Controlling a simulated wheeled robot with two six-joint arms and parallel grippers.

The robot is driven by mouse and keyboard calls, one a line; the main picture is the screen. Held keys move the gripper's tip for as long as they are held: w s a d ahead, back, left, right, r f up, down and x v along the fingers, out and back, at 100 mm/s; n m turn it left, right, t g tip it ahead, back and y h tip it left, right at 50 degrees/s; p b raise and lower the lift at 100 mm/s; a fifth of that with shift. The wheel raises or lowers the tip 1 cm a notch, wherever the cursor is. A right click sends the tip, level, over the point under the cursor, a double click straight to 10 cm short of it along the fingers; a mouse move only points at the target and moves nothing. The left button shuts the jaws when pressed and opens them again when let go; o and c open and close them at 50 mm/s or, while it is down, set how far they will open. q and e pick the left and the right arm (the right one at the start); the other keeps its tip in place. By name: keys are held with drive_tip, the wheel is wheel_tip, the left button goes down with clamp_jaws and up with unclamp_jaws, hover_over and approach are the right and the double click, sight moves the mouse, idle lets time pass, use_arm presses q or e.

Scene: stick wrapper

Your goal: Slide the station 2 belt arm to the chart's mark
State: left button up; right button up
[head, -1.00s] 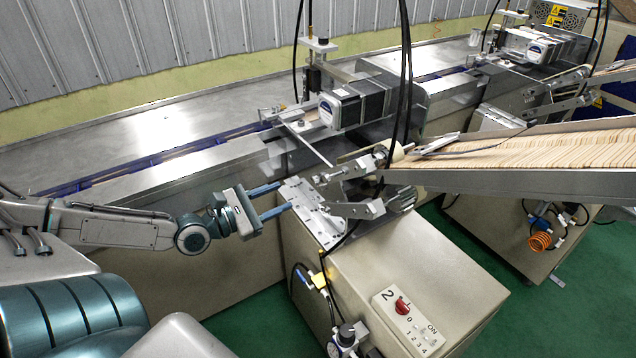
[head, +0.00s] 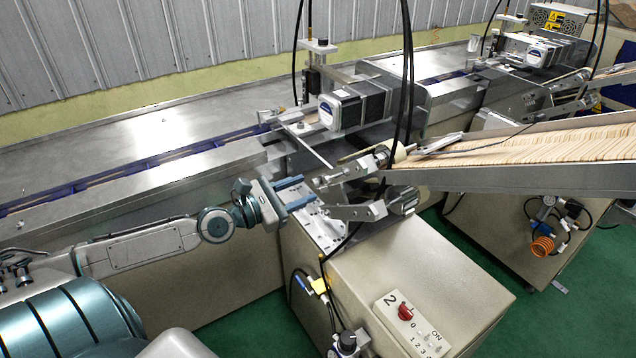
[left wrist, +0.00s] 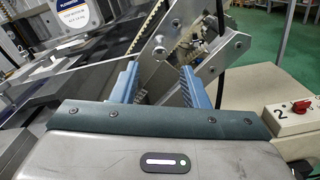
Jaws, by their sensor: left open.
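The station 2 belt arm (head: 342,176) is a set of metal links beside the feeder ramp, above a slotted metal plate (head: 322,232). My left gripper (head: 308,191) has two blue fingers, held apart, just left of the links. In the left wrist view the fingers (left wrist: 158,84) point at the metal links (left wrist: 160,48), which show ahead and between them. I see no clear grip, and contact cannot be told. I cannot make out a chart or its mark. My right gripper is not in view.
A beige cabinet (head: 400,275) carries a panel with a red knob (head: 405,311) marked 2. The ramp (head: 530,150) holds many wooden sticks. A boxy motor (head: 357,106) sits above the conveyor. Black cables hang in front of the machine. Green floor shows below.

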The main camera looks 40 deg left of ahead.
sight(324, 181)
use_arm(q)
drive_tip(key=shift+p+x, duration=0.8)
drive_tip(key=shift+x, duration=0.45)
drive_tip(key=shift+p+x, duration=0.3)
drive_tip(key=shift+x, duration=1.05)
drive_tip(key=shift+c, duration=0.7)
clamp_jaws()
